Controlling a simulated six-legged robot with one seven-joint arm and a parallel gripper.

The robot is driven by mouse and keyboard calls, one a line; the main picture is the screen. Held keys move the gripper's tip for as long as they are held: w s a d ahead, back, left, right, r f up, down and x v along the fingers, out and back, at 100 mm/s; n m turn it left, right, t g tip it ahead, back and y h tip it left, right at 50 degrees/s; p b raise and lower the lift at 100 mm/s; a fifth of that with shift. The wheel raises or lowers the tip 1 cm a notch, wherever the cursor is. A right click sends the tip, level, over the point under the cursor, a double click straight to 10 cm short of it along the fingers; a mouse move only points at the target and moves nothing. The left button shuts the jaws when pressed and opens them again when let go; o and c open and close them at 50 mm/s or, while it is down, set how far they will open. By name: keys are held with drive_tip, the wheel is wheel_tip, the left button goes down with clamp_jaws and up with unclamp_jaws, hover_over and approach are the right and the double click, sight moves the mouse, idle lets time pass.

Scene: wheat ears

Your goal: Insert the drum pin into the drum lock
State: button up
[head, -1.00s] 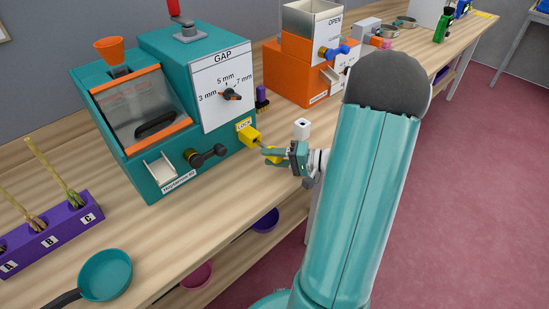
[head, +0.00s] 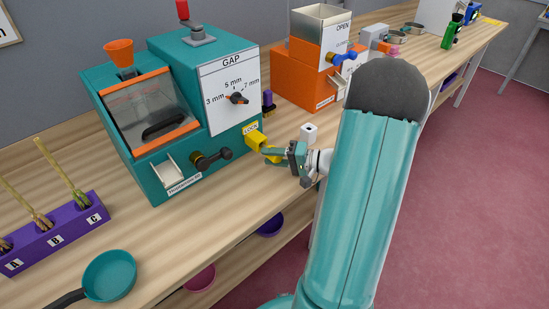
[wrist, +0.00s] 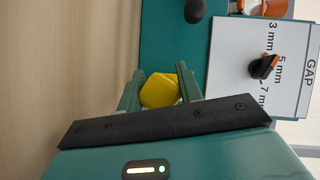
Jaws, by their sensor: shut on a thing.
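The yellow drum lock (head: 252,137), labelled LOCK, juts from the lower right side of the teal machine (head: 165,105). My gripper (head: 269,155) is just in front of the lock, on its right. In the wrist view my gripper (wrist: 160,92) is shut on the yellow drum pin (wrist: 160,90), whose faceted head sits between the two teal fingers. In the head view the fingers largely cover the pin, and its yellow runs close against the lock's. I cannot tell whether the pin's tip is inside the lock; the wrist view hides it behind the head.
A black crank knob (head: 222,154) and a small chute (head: 168,173) are on the machine's front. The GAP dial (head: 237,98) is above the lock. An orange machine (head: 305,75) stands further back.

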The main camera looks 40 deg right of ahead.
sight(275, 162)
drive_tip(key=shift+w, duration=1.2)
drive_tip(key=shift+s, duration=0.1)
drive_tip(key=shift+s, duration=2.85)
drive_tip(key=shift+s, duration=0.15)
drive_tip(key=shift+w, duration=3.15)
drive_tip(key=o, duration=1.1)
drive_tip(key=shift+w, duration=0.1)
